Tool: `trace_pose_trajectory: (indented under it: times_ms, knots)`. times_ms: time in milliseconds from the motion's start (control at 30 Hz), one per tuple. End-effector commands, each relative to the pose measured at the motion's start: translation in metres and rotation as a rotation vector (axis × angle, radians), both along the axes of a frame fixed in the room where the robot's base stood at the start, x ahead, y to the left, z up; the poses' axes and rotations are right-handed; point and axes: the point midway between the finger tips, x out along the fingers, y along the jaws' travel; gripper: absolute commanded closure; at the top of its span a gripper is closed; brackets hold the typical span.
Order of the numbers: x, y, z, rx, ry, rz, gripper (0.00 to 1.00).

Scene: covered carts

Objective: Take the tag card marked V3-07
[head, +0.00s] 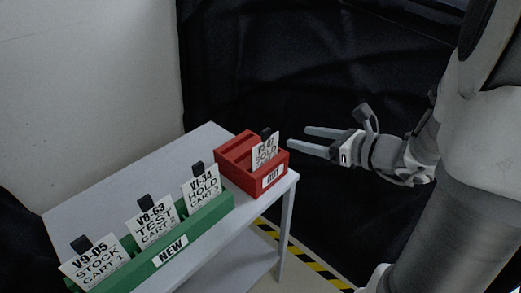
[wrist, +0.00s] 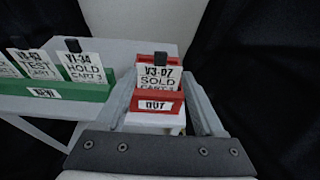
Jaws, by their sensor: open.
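The tag card marked V3-07 (wrist: 158,78) reads SOLD in the wrist view and stands in the red box labelled OUT (wrist: 141,97). In the head view the same white card (head: 264,150) stands tilted in the front part of the red box (head: 238,152), with a black clip on its top edge. My gripper (head: 297,138) is open and empty, to the right of the red box and apart from the card. In the wrist view the two fingers reach forward on either side of the red box, and the card appears between them.
A green rack labelled NEW (head: 209,214) holds cards V9-05 (head: 95,264), V8-63 (head: 153,223) and V1-34 (head: 202,186) on the grey cart (head: 110,187). A white wall is behind left, dark curtains behind right. Yellow-black tape (head: 318,270) marks the floor. Space right of the cart is clear.

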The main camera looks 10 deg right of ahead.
Motion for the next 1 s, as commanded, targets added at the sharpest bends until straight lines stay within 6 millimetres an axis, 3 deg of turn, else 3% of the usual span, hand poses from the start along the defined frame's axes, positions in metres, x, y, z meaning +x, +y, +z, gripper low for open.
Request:
trace_pose_trajectory:
  times_ms: [300, 1000]
  knots:
    - [0.05, 0.038, -0.022, 0.001, 0.0, 0.006, 0.3]
    - [0.103, 0.072, -0.048, -0.001, -0.002, 0.004, 0.3]
